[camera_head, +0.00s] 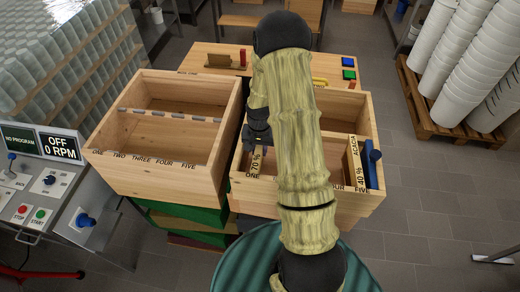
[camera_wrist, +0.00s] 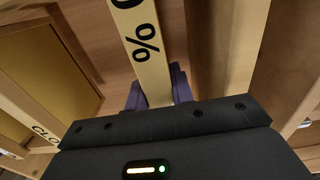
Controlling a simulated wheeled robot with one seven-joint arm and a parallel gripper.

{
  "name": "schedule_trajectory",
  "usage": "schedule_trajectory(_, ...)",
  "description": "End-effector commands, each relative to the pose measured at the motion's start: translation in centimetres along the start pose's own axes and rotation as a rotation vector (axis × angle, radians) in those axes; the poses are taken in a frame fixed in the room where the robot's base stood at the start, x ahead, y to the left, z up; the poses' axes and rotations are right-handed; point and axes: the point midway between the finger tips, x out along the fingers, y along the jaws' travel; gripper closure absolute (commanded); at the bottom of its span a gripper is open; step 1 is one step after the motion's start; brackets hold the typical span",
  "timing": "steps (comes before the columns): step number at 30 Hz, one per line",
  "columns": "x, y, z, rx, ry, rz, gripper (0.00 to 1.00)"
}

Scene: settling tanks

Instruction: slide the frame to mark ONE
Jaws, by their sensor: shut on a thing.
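A pale wooden frame top bar marked "70 %" (camera_head: 256,160) stands in the right wooden box, close above the front-rim label ONE (camera_head: 255,177). Whether it is exactly on the mark, I cannot tell. My gripper (camera_head: 258,139) is shut on this bar from above. In the wrist view the bar with "%" (camera_wrist: 146,45) runs between the two fingers (camera_wrist: 158,90). My arm hides the middle of the right box (camera_head: 352,205) and its middle labels; FOUR and FIVE show at the right. A second bar, "40 %" (camera_head: 359,175), with ACACIA above it, stands near FIVE.
A blue-handled thing (camera_head: 373,167) is at the right box's right wall. The left box (camera_head: 165,170) carries labels ONE to FIVE and a row of grey pieces. A control panel (camera_head: 40,190) is at far left; white bucket stacks (camera_head: 465,60) are at upper right.

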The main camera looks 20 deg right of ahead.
Motion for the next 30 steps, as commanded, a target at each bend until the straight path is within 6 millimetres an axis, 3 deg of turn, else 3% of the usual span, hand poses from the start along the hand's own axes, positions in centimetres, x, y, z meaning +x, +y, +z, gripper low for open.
schedule_trajectory(9, -0.1, -0.1, 0.0, 0.0, 0.001, -0.001, 1.0)
schedule_trajectory(10, -0.1, -0.1, 0.0, 0.0, 0.001, -0.001, 0.75)
schedule_trajectory(14, -0.1, 0.0, 0.0, 0.0, 0.001, -0.001, 0.51)
schedule_trajectory(23, -0.1, 0.0, 0.0, 0.0, 0.0, -0.001, 0.51)
schedule_trajectory(30, -1.6, 0.0, -0.1, 0.001, 0.004, -0.002, 0.51)
